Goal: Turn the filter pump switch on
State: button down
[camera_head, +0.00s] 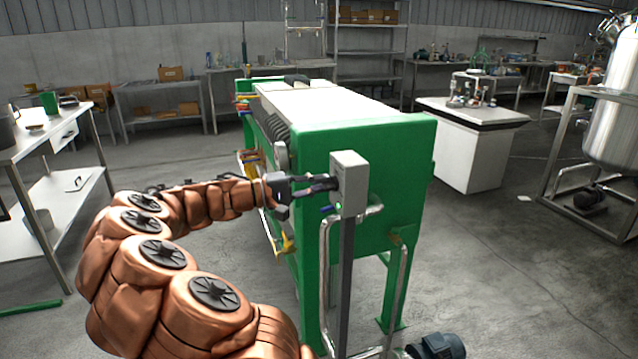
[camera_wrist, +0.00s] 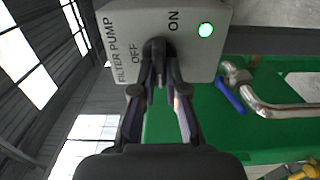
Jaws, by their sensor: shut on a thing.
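The filter pump switch box (camera_head: 349,182) is a grey box on a post in front of the green filter press. The dark switch knob (camera_wrist: 156,48) sits between the two labels. My gripper (camera_head: 328,186) reaches the box from the left. In the wrist view my gripper (camera_wrist: 158,80) has its fingertips closed on the knob. The fingers partly hide the knob, so I cannot tell its exact pointing direction.
The green filter press (camera_head: 390,165) stands right behind the box. Metal pipes (camera_head: 368,212) run close beside it, with a blue-handled valve (camera_wrist: 229,94). A pump motor (camera_head: 437,346) sits on the floor below. Open floor (camera_head: 490,260) lies to the right.

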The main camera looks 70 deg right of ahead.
jog(key=c, duration=1.2)
grip_release()
jog(key=v, duration=1.2)
